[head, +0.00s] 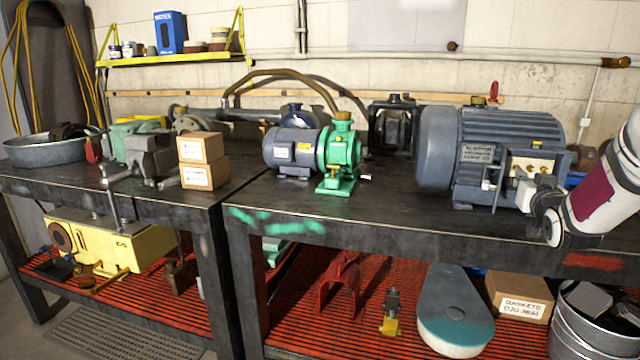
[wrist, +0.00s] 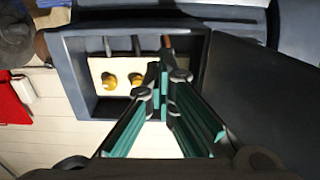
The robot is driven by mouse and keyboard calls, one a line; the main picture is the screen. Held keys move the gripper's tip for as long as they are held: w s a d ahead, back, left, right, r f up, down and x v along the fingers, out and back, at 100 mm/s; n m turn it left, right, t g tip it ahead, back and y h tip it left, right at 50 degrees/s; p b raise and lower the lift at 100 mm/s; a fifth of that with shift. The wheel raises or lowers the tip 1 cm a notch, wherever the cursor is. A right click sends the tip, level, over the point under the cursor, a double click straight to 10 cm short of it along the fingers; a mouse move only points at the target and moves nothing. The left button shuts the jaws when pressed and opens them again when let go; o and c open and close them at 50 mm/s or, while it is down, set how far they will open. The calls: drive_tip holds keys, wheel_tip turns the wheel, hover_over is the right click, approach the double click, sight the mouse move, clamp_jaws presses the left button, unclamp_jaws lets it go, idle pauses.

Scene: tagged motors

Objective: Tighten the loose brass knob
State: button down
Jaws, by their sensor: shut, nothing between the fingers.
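The large grey motor (head: 510,140) stands on the right of the bench, its terminal box open at the front. In the wrist view the box (wrist: 78,60) holds a cream board (wrist: 97,66) with two round brass knobs visible, a left knob (wrist: 110,81) and a right knob (wrist: 136,79). My gripper (wrist: 160,82) is shut and empty. Its fingertips overlap the right part of the board, just right of the right knob, and hide what is behind them. I cannot tell whether they touch anything. Which knob is loose does not show.
A dark flat panel (wrist: 265,90) lies right of the box in the wrist view. On the bench, a green pump with a blue-grey motor (head: 295,148) stands left of the large motor. Cardboard boxes (head: 205,175) are farther left. The bench front between them is clear.

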drive_tip(key=shift+w+a+r+b, duration=0.25)
drive_tip(key=shift+w+a+b, duration=0.2)
drive_tip(key=shift+w+b, duration=0.1)
drive_tip(key=shift+a+b, duration=0.4)
drive_tip(key=shift+b, duration=0.95)
drive_tip(key=shift+a+f+b, duration=0.1)
drive_tip(key=shift+f+b, duration=0.15)
drive_tip(key=shift+b, duration=0.05)
drive_tip(key=shift+a+f+b, duration=0.15)
drive_tip(key=shift+f+b, duration=0.05)
drive_tip(key=shift+b, duration=0.15)
drive_tip(key=shift+b+v, duration=0.95)
drive_tip(key=shift+v, duration=2.05)
drive_tip(key=shift+r, duration=0.1)
